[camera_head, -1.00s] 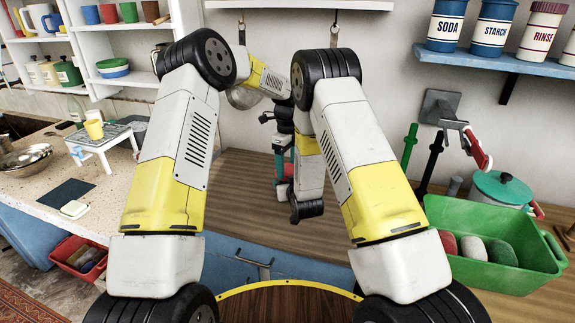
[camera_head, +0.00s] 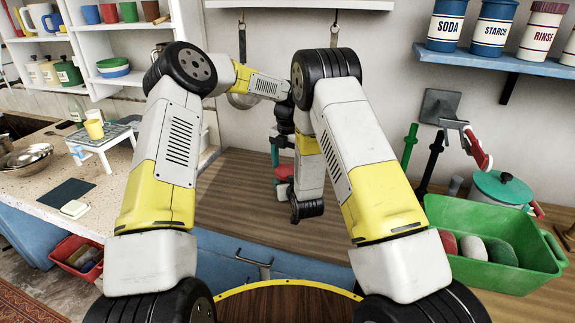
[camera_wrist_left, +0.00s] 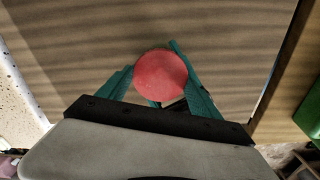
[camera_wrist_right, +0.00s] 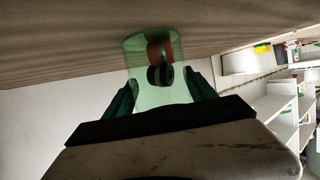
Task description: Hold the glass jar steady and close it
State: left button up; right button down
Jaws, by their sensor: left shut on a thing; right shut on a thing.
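A round red lid (camera_wrist_left: 161,75) sits between the teal fingers of my left gripper (camera_wrist_left: 160,82), which is shut on it. In the head view, red also shows just below the left gripper (camera_head: 277,158). The pale green see-through glass jar (camera_wrist_right: 147,95) is between the fingers of my right gripper (camera_wrist_right: 160,97), which is shut on it. Red and dark round shapes show in or through the glass; I cannot tell which. My right forearm hides the right gripper in the head view. I cannot tell whether the lid touches the jar's rim.
The wooden counter (camera_head: 240,195) is clear around the grippers. A white shelf (camera_head: 300,4) hangs above. A speckled counter (camera_head: 110,190) with bowls lies at the left.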

pick_arm(q)
jog(key=o, duration=1.3)
jog(key=shift+r, duration=2.3)
jog(key=shift+n, duration=0.3)
jog(key=shift+c, duration=0.4)
